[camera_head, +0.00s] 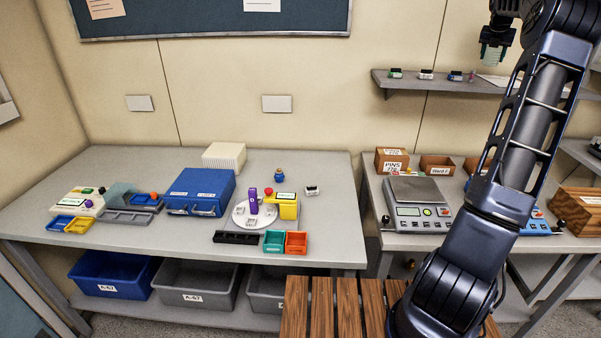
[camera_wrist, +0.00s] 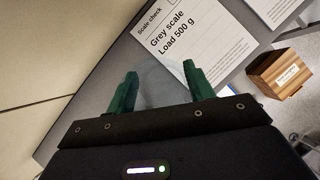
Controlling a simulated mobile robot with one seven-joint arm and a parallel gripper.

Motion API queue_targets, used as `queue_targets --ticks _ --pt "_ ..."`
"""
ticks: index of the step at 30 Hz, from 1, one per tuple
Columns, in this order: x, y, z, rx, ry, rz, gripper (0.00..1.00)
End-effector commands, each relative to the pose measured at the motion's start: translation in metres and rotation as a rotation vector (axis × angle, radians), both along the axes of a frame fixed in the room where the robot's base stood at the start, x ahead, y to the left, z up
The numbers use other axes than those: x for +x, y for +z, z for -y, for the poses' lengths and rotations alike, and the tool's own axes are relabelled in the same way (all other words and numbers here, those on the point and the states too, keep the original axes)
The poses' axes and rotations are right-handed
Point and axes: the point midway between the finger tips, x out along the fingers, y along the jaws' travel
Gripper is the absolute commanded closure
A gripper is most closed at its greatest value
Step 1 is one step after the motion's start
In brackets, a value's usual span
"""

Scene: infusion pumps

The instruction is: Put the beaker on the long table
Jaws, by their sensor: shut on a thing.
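My gripper (camera_head: 493,42) is raised at the upper right of the head view, near the wall shelf. It is shut on a clear beaker (camera_head: 491,57), which hangs below the fingers. In the wrist view the beaker (camera_wrist: 158,84) shows faintly between the two green fingertips (camera_wrist: 161,88). The long table (camera_head: 326,168) is the grey table at the left, well below and left of my gripper. Its back right part is bare.
The table holds a blue case (camera_head: 201,190), a white round tray (camera_head: 240,217) and small bins. A grey scale (camera_head: 417,206) stands on the right bench. The wall shelf (camera_head: 425,86) carries small items. A slatted wooden surface (camera_head: 322,305) lies in front. A printed card (camera_wrist: 175,35) lies below my gripper.

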Motion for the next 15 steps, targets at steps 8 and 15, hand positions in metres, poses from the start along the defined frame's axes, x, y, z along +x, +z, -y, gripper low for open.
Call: queue_targets --ticks 8,15 --pt "0.043 -0.001 -0.118 0.001 0.173 0.001 0.69" --pt "0.067 -0.009 -0.220 0.002 0.313 0.000 0.69"
